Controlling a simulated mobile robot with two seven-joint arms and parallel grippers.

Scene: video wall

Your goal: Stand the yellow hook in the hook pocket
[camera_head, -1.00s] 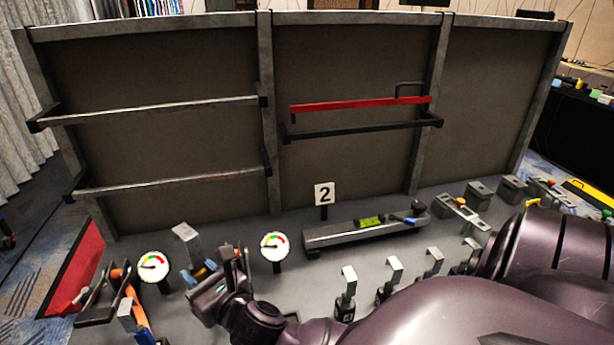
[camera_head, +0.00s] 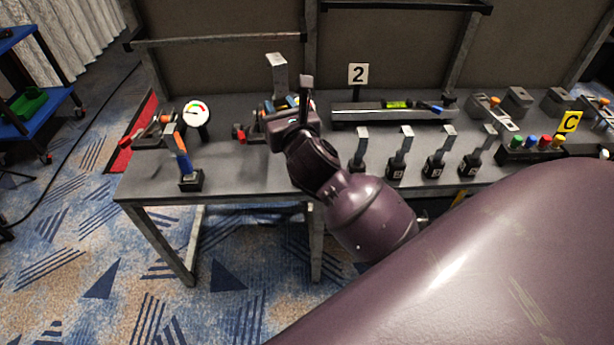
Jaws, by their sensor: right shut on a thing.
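My right gripper (camera_head: 303,98) is over the left part of the grey workbench (camera_head: 240,165), in front of an upright grey plate (camera_head: 277,75). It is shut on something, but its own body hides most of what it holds. A small grey piece (camera_head: 306,82) sticks up at its tip; I cannot tell whether it belongs to the gripper. I cannot make out the yellow hook or the hook pocket for certain. My left gripper is not in view.
An orange-and-blue tool stands in a black base (camera_head: 190,180) at the front left, near a dial gauge (camera_head: 197,112). Several bent metal tabs on black blocks (camera_head: 397,165) line the front.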

